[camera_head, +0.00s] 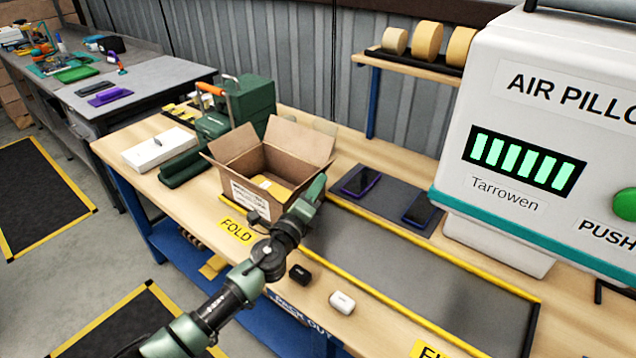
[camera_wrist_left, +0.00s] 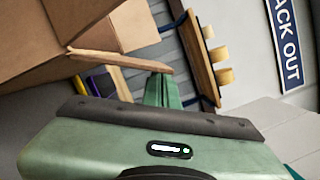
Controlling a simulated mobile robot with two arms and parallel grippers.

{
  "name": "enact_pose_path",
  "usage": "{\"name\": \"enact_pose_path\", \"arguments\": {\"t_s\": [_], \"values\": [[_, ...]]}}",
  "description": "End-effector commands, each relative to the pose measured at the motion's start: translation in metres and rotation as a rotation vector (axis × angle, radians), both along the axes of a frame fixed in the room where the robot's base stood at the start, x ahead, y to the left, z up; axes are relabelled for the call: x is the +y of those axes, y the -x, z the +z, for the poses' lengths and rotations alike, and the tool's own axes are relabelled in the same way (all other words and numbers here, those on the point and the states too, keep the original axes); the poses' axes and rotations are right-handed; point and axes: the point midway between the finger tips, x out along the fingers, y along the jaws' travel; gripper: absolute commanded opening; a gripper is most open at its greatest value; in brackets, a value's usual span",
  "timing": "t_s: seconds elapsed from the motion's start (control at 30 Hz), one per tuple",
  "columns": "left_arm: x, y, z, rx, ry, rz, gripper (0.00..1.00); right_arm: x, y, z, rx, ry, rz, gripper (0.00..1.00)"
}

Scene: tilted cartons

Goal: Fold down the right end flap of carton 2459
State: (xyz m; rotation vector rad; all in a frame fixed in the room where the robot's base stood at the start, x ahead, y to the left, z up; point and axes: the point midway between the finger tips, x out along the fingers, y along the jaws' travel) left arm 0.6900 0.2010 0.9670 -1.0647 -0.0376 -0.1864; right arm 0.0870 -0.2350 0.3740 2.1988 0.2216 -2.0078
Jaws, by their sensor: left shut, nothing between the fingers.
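The open brown carton (camera_head: 243,172) stands on the bench with a yellow item (camera_head: 272,187) inside. A white label is on its front wall, too small to read. Its left flap (camera_head: 235,143) and far flap (camera_head: 300,142) stick up and outward; the right end flap is hard to make out behind my arm. My left gripper (camera_head: 317,186) is shut and empty beside the carton's right side. In the left wrist view, the shut fingers (camera_wrist_left: 162,90) are close to a thin cardboard edge (camera_wrist_left: 125,60); I cannot tell whether they touch. My right gripper is out of view.
A yellow-edged dark mat (camera_head: 400,255) extends right of the carton, with two dark devices (camera_head: 358,181) behind. Green cases (camera_head: 250,100) stand behind left. The air pillow machine (camera_head: 545,130) blocks the right. Small black and white items (camera_head: 342,302) lie at the front edge.

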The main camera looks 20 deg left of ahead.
Motion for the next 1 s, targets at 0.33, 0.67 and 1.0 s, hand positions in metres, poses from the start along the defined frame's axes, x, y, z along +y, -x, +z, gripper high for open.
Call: {"name": "enact_pose_path", "arguments": {"t_s": [0.33, 0.67, 1.0], "values": [[0.001, 0.0, 0.002, 0.007, 0.017, 0.0, 0.0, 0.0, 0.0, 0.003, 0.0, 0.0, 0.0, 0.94], [0.004, -0.001, 0.007, 0.032, 0.088, 0.0, 0.0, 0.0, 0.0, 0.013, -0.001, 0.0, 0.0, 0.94], [0.017, -0.006, 0.021, 0.105, 0.287, 0.002, 0.0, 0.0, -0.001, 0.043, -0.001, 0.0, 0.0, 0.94]]}}
